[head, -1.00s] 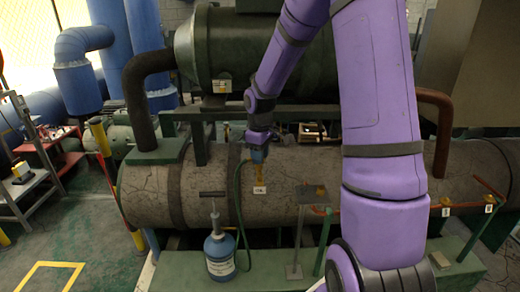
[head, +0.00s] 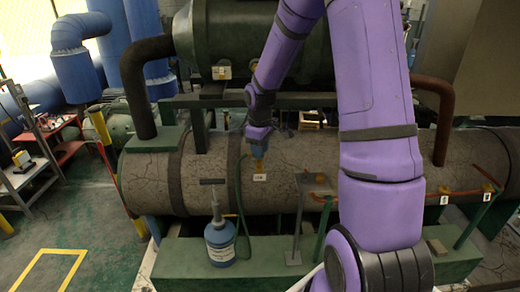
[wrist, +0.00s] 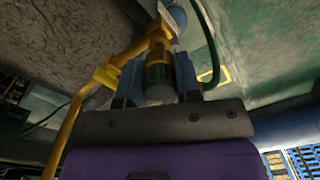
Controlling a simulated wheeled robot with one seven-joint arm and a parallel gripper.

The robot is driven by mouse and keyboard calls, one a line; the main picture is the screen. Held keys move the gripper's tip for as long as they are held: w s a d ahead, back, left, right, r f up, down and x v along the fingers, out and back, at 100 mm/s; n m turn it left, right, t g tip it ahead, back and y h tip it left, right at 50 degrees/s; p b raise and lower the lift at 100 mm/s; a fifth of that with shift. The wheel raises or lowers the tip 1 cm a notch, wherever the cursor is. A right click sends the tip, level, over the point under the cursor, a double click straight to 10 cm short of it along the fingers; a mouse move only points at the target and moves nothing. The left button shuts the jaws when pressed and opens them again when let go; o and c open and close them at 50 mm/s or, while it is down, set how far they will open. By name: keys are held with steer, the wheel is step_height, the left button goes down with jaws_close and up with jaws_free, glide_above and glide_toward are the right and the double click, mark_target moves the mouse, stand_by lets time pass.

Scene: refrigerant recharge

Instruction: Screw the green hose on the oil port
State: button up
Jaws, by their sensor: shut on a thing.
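My gripper (head: 258,143) is shut on the end fitting of the green hose (head: 239,185), just above the yellow oil port (head: 258,164) on the cracked grey tank. In the wrist view, the blue fingers of my gripper (wrist: 158,82) hold a dark and brass fitting (wrist: 157,70), in line with a yellow pipe end (wrist: 154,38). The green hose also shows there (wrist: 210,45), at right. The fitting and the port look touching or nearly so; whether the thread is engaged cannot be told. The hose runs down to a blue oil bottle (head: 220,243).
The bottle stands on a green base (head: 370,255) with a pump handle (head: 213,182) upright on top. A grey stand (head: 296,235) is to its right. An orange pipe (head: 462,195) runs along the tank at right. A dark pipe (head: 135,85) rises at left.

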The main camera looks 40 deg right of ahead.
steer(key=shift+f, duration=1)
stand_by(1.2)
steer(key=shift+m, duration=1.8)
steer(key=m, duration=0.3)
steer(key=shift+m, duration=0.3)
